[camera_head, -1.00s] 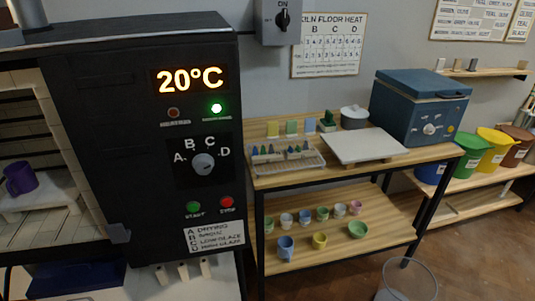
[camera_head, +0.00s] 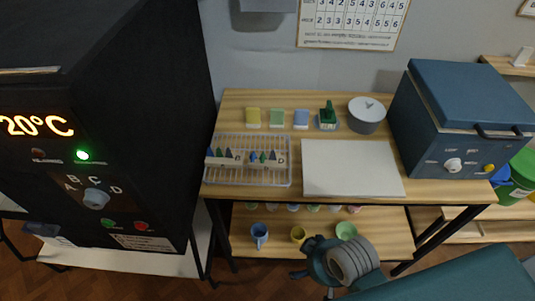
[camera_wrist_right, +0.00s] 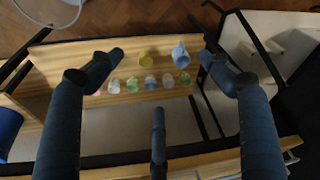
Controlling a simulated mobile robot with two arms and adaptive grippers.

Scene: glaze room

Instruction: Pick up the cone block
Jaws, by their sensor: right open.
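My left gripper is not in view.
A white board (camera_head: 352,168) lies right of the tray. A blue box (camera_head: 470,110) stands right, a black kiln (camera_head: 120,130) left. Cups stand on the lower shelf (camera_head: 385,222).

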